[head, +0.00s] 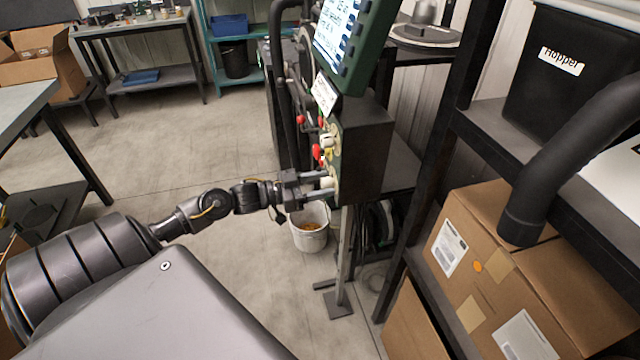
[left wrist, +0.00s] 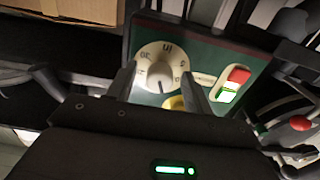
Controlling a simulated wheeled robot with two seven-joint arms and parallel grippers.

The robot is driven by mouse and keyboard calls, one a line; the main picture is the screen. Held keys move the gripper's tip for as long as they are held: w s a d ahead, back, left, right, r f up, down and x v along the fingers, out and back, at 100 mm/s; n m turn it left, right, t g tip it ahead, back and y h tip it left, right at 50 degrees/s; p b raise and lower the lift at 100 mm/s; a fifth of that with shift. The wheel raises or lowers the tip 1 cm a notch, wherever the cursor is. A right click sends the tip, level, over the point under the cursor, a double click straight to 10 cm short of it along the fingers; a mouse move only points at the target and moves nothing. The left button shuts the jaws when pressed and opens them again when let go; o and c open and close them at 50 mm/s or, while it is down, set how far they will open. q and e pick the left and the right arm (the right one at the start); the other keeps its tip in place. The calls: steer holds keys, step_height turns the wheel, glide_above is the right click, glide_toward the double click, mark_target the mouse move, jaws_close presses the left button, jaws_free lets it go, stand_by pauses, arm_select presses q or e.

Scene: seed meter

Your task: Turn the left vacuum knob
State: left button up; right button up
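The machine's control panel (head: 332,155) faces left in the head view and carries several knobs and switches. A round white knob (left wrist: 161,66) with dark numbers and a pointer mark shows in the left wrist view, on a green panel (left wrist: 208,55). My left gripper (head: 322,182) is at the lower part of the panel, its fingers pointing at it. In the left wrist view the fingers (left wrist: 160,92) are spread apart, one on each side of the knob's lower part. I cannot tell whether they touch it. Nothing shows held. My right gripper is out of view.
A red and green rocker switch (left wrist: 233,84) and a yellow part (left wrist: 174,102) sit close to the knob. A screen (head: 345,40) is above the panel. A white bucket (head: 309,232) stands below my gripper. Shelving with cardboard boxes (head: 510,270) is at right.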

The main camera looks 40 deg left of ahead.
arm_select(q)
steer(key=c, duration=0.9)
steer(key=shift+c, duration=0.2)
steer(key=shift+m, duration=0.3)
steer(key=shift+m+b, duration=0.95)
steer(key=shift+m, duration=3.55)
steer(key=o, duration=1)
steer(key=shift+a, duration=0.1)
steer(key=shift+c, duration=0.2)
steer(key=shift+s, duration=0.1)
